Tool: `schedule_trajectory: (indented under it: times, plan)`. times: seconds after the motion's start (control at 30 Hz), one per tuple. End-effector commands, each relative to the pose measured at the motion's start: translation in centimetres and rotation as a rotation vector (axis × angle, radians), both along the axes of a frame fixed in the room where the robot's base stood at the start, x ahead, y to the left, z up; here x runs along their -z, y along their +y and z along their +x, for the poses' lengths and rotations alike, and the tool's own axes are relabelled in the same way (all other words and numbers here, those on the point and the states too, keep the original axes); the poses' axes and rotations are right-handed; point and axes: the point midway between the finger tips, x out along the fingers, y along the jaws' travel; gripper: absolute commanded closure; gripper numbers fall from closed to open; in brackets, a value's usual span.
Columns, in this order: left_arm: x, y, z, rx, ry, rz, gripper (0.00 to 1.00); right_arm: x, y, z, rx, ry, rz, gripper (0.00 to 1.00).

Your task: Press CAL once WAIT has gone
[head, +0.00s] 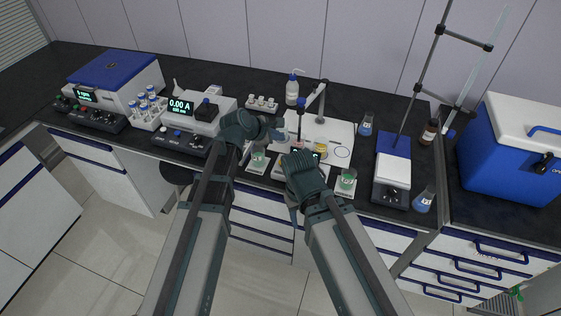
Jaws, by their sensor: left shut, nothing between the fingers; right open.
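My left gripper (279,128) is shut and empty, over the bench just left of the meter. My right gripper (298,158) is open, low in front of the meter, and covers part of it. A probe with a blue cap (300,104) hangs from a stand arm (320,98) behind the meter.
Beakers with green liquid stand at the front, left (258,160) and right (347,180). A wash bottle (292,88) stands behind. A device reading 0.00 A (181,107) and a blue-lidded centrifuge (112,75) are left. A blue-topped instrument (392,170) and a cool box (512,150) are right.

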Motion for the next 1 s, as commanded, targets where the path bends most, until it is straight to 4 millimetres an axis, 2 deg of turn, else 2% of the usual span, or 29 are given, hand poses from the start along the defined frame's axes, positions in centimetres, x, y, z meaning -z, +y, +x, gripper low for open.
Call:
schedule_trajectory:
  times: [0.27, 0.8, 1.0]
  plan:
    - [1.3, 0.0, 0.0, 0.001, 0.000, 0.002, 1.00, 1.3, 0.0, 0.0, 0.000, 0.000, 0.000, 0.50]
    - [8.1, 0.0, 0.0, 0.001, 0.000, 0.002, 1.00, 8.1, 0.0, 0.0, 0.000, 0.000, 0.000, 0.50]
    - [8.9, 0.0, 0.0, 0.001, 0.000, 0.002, 1.00, 8.9, 0.0, 0.0, 0.000, 0.000, 0.000, 0.50]
